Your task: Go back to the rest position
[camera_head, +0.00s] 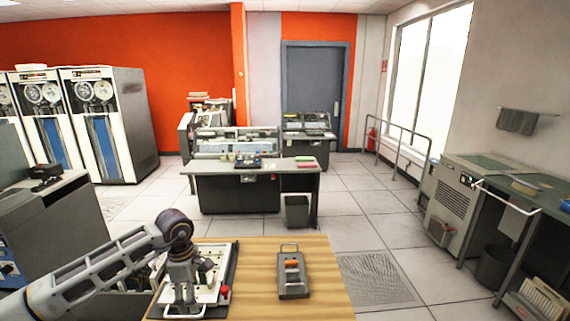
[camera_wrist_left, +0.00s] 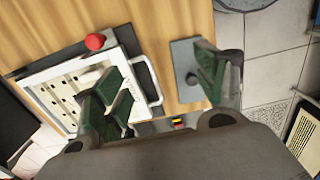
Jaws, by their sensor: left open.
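My left gripper (camera_head: 188,286) is above the white panel device (camera_head: 211,290) on the wooden table. In the left wrist view the left gripper (camera_wrist_left: 163,88) shows its green-padded fingers spread apart, with nothing between them. The white panel device (camera_wrist_left: 48,92) has rows of holes, a handle and a red knob (camera_wrist_left: 95,41); the fingers cover part of it. A grey tray (camera_head: 293,291) with orange pieces lies apart, to the right of the device. A grey plate in the wrist view (camera_wrist_left: 183,60) is partly hidden by a finger. My right gripper is not in view.
The wooden table (camera_head: 330,300) is bare around the grey tray. A grey cabinet (camera_head: 60,225) stands left of it. A desk with a machine (camera_head: 240,175) and a waste bin (camera_head: 297,211) stand further back. Open tiled floor (camera_head: 380,235) lies to the right.

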